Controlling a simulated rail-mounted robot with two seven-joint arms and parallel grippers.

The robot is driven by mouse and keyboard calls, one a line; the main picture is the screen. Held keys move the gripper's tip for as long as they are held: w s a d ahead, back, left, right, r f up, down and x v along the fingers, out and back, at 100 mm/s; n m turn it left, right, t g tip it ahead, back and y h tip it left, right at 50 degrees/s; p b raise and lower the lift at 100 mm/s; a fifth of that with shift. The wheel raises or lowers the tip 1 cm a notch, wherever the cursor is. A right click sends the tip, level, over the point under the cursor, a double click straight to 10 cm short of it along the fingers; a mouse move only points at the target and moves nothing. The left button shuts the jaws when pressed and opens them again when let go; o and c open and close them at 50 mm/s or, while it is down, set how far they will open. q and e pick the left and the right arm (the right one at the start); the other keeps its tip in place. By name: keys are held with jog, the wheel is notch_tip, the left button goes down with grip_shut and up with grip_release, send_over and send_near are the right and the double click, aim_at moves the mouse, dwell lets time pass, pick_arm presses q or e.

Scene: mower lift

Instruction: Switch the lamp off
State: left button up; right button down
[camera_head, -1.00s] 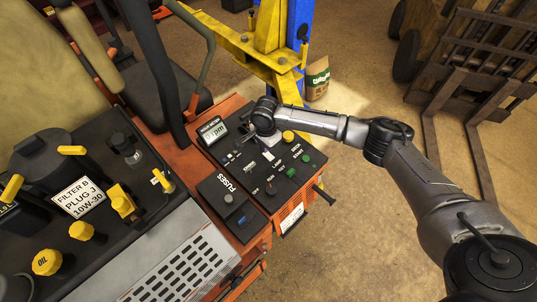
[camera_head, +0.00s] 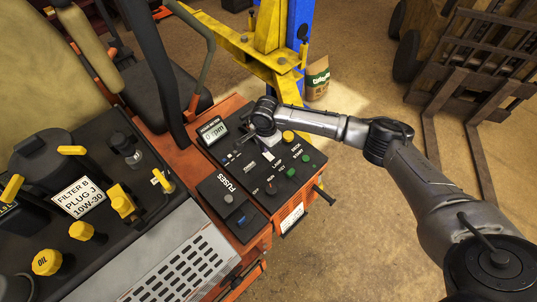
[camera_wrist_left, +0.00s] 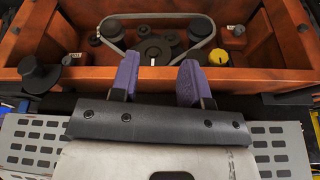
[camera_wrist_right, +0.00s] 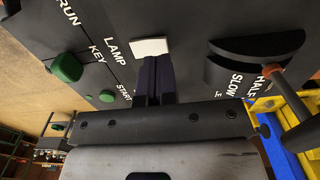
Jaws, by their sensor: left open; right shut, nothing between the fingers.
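The white switch (camera_wrist_right: 150,46) sits on the black control panel beside the word LAMP in the right wrist view. It shows as a small white patch (camera_head: 268,155) in the head view. My right gripper (camera_wrist_right: 158,62) is shut and empty, with its dark purple fingertips right at the switch's edge. I cannot tell whether they touch it. In the head view the wrist covers part of the panel there. My left gripper (camera_wrist_left: 157,76) is open and empty over the orange mower body with a belt and pulleys. It is outside the head view. The lamp itself I cannot make out.
A green knob (camera_wrist_right: 66,67) and a dark lever slot (camera_wrist_right: 256,46) flank the switch. The panel also carries a yellow button (camera_head: 289,137), a display (camera_head: 213,132) and a fuse box (camera_head: 229,202). A yellow lift post (camera_head: 268,30) stands behind.

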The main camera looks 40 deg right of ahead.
jog(key=shift+f, duration=0.2)
dwell(0.6)
jog(key=shift+f, duration=0.55)
jog(key=shift+f, duration=0.55)
dwell(0.3)
jog(key=shift+r, duration=0.1)
notch_tip(320, 180, up, 2)
jog(key=p, duration=0.2)
jog(key=shift+r+p, duration=0.1)
jog(key=shift+p, duration=0.25)
notch_tip(320, 180, up, 5)
jog(key=p, duration=0.6)
dwell(0.4)
